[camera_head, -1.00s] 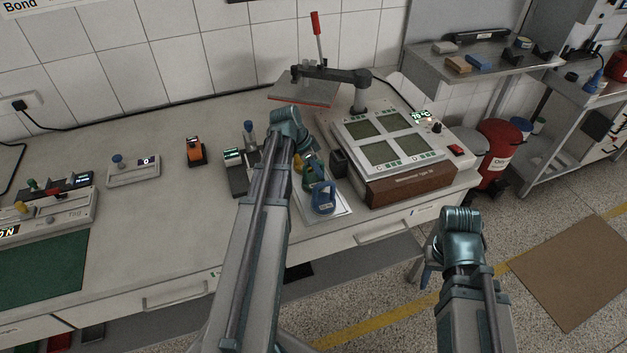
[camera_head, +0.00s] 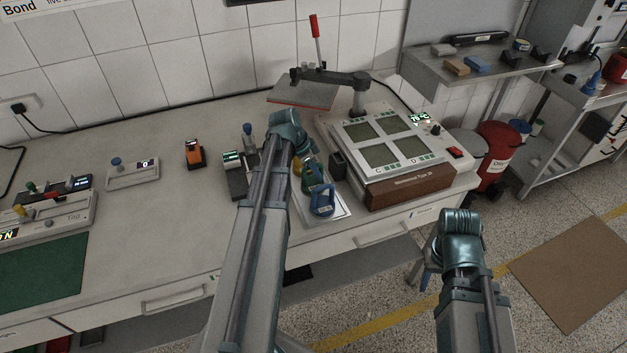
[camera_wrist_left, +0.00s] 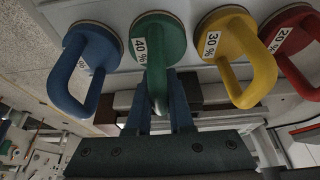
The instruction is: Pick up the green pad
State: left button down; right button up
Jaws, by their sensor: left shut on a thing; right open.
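The green pad (camera_wrist_left: 160,48) has a looped handle and a 40 % label in the left wrist view. It also shows in the head view (camera_head: 313,173), partly behind another pad. My left gripper (camera_wrist_left: 160,108) is shut on its handle, with one blue-grey finger on each side. The pad is among the others at the tray; I cannot tell whether it is clear of the surface. In the head view my left forearm and wrist hide the left fingers. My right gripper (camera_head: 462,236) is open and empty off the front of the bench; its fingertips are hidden.
A blue pad (camera_wrist_left: 85,65), a yellow pad (camera_wrist_left: 240,55) and a red pad (camera_wrist_left: 292,40) flank the green one. A hot plate (camera_head: 385,140) with a lever press stands to the right. Small devices stand to the left.

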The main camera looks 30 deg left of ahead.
pick_arm(q)
jog(key=shift+r, duration=0.1)
pick_arm(e)
jog(key=shift+r, duration=0.1)
pick_arm(q)
notch_tip(320, 180, up, 10)
jog(key=p, duration=1)
pick_arm(e)
notch_tip(320, 180, up, 10)
